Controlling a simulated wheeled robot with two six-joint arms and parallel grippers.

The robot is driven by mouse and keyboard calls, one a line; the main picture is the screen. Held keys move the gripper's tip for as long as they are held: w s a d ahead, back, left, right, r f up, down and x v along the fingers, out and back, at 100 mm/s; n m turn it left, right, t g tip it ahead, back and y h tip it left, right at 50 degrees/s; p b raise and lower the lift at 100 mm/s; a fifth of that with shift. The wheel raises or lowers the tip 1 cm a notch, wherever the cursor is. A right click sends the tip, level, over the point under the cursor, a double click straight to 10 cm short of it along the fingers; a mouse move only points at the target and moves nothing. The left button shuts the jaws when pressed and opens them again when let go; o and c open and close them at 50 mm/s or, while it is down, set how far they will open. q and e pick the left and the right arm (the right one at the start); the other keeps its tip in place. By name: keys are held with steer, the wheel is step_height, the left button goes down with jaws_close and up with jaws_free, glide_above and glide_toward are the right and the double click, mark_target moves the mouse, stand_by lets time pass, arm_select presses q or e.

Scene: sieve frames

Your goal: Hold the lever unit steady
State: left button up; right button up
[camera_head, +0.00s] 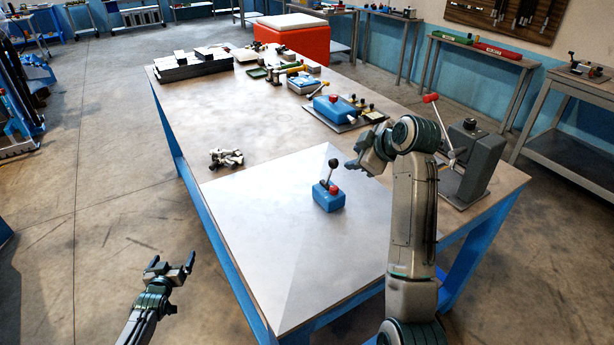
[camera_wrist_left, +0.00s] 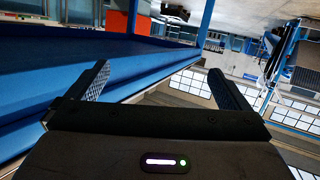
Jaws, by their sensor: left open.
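The lever unit (camera_head: 329,197) is a small blue box with a red button and an upright lever topped by a black knob. It stands on the pale front part of the worktable. My left gripper (camera_head: 172,265) is open and empty, off the table's left side and well apart from the unit. Its spread fingers also show in the left wrist view (camera_wrist_left: 160,84), with nothing between them. My right gripper (camera_head: 362,158) hangs just right of the lever, above the table. It looks apart from the unit; its finger gap is not clear.
The worktable (camera_head: 262,245) has free room around the unit. A small pale metal part (camera_head: 227,158) lies to its left. A larger blue lever device (camera_head: 336,108) stands behind, and a grey machine with a red-knobbed lever (camera_head: 464,165) stands at right.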

mark_target(326, 190)
arm_select(q)
steer(key=w+d+r+m+t+h, duration=0.1)
steer(key=w+d+r+m+t, duration=0.25)
steer(key=r, duration=0.75)
steer(key=w+d+r+m+t+h, duration=0.2)
steer(key=w+d+r+m+t, duration=0.15)
steer(key=r, duration=0.75)
steer(key=w+d+r+m+t+h, duration=0.1)
steer(key=w+d+r+m+t, duration=0.2)
steer(key=r, duration=0.8)
steer(key=d+m+g+h, duration=1)
steer(key=d+m+h, duration=0.4)
steer(key=d+m, duration=1.35)
steer(key=d+f+m+g, duration=0.1)
steer(key=f+m, duration=0.3)
steer(key=d+f+m+g, duration=0.1)
steer(key=d+f+m, duration=0.1)
steer(key=f+m, duration=0.2)
steer(key=w+d+f+m+g+y, duration=0.1)
steer(key=f+m+g, duration=0.1)
steer(key=f+m, duration=0.2)
steer(key=shift+d+f, duration=0.25)
steer(key=shift+f, duration=0.2)
steer(key=x, duration=0.6)
steer(key=shift+w+d, duration=0.3)
